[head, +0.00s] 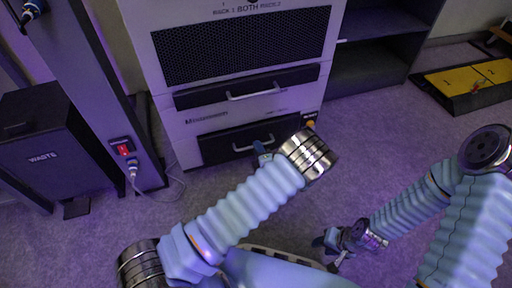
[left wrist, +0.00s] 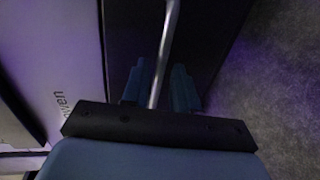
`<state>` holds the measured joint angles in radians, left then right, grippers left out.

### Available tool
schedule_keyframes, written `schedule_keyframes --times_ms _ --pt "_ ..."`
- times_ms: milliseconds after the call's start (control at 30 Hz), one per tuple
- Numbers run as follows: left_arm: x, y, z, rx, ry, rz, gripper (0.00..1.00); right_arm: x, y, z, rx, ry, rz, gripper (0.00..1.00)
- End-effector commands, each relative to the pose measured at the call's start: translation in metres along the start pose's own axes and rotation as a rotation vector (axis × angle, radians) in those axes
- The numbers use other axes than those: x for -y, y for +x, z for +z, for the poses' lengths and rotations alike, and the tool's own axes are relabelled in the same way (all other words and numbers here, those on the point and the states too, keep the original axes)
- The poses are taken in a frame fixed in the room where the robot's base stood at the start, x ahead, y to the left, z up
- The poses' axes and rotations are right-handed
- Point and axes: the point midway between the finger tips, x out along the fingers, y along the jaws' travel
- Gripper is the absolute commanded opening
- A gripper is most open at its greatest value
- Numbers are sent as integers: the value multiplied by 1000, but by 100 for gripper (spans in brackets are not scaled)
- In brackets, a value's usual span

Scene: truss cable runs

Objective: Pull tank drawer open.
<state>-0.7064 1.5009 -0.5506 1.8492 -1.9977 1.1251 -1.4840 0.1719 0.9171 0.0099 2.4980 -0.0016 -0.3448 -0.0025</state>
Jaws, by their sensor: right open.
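The machine's lower dark drawer (head: 222,146) has a pale metal bar handle (head: 242,149) and looks flush with the white front. It appears to be the tank drawer, though I cannot read a tank label. My left gripper (head: 262,152) is at this handle, partly hidden by its wrist. In the left wrist view the handle (left wrist: 167,35) runs between the two blue fingers (left wrist: 158,90), with narrow gaps seen on both sides. My right gripper (head: 328,255) is open and empty, low over the floor, well away from the drawer.
A second drawer (head: 210,98) with its own handle sits above. A black waste bin (head: 55,150) and a grey post with a red switch (head: 124,149) stand at left. Dark shelves (head: 375,60) and a yellow-topped platform (head: 470,83) are at right. Carpet between is clear.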

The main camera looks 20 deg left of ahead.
Motion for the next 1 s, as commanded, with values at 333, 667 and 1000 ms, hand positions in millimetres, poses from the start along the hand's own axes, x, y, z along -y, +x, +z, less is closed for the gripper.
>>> schedule_keyframes --times_ms 333,667,1000 --pt "0 27 0 0 -1 -1 29 -1 4 0 1 0 -1 43" --pt "0 26 0 0 -1 -1 7 -1 4 0 1 0 -1 43" --pt "0 26 0 -1 -1 -2 0 -1 4 0 1 0 -1 43"
